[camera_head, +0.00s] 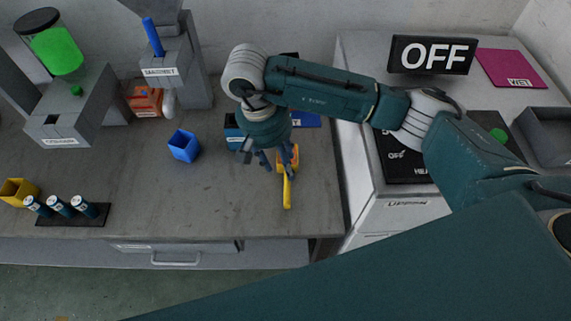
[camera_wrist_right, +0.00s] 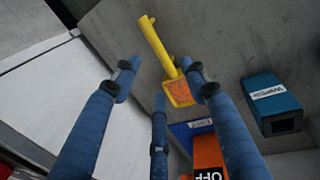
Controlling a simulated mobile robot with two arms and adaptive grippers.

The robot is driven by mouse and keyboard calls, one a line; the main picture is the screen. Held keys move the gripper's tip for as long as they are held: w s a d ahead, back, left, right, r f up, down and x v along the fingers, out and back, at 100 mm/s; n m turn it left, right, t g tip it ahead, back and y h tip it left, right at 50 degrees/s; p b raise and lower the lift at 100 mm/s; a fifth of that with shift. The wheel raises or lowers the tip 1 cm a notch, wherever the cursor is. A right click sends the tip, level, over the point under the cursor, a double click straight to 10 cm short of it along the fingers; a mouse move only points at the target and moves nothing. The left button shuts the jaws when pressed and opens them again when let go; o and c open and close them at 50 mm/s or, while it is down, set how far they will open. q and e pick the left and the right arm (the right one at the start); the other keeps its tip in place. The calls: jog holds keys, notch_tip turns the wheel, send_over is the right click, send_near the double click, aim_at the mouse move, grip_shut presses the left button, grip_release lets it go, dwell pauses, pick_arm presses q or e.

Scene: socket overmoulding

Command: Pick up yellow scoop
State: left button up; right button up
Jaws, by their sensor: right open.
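The yellow scoop (camera_head: 287,190) lies on the grey table near its right end, its handle toward the front edge. In the right wrist view the scoop (camera_wrist_right: 157,45) shows its yellow handle and an orange-filled bowl. My right gripper (camera_head: 265,162) hangs over the table just left of the scoop's bowl in the head view and partly covers that area. In the right wrist view its blue fingers (camera_wrist_right: 155,90) are spread, with the scoop's bowl just beyond them and nothing held. My left gripper is not seen.
A blue cup (camera_head: 184,146) stands left of my right gripper. A teal labelled box (camera_wrist_right: 272,103), a blue labelled item (camera_wrist_right: 190,128) and an orange item (camera_wrist_right: 208,155) are close to the scoop. A white cabinet (camera_head: 405,212) borders the table's right end. The table's front middle is clear.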

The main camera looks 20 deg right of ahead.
aim_at(285, 182)
jog(key=f, duration=0.2)
jog(key=shift+s+d+f+p, duration=0.3)
jog(key=shift+s+f, duration=0.1)
jog(key=shift+w+d+f, duration=0.1)
jog(key=shift+f, duration=0.2)
jog(key=f+p, duration=0.1)
jog(key=f, duration=0.1)
jog(key=d+f+p, duration=0.1)
jog(key=f, duration=0.1)
jog(key=shift+w+f+p, duration=0.1)
jog(key=shift+f+p, duration=0.05)
jog(key=shift+p, duration=0.15)
jog(key=shift+f, duration=0.2)
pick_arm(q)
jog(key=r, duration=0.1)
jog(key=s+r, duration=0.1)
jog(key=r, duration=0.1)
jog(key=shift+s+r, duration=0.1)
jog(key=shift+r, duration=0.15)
pick_arm(e)
jog(key=shift+w, duration=0.1)
grip_shut()
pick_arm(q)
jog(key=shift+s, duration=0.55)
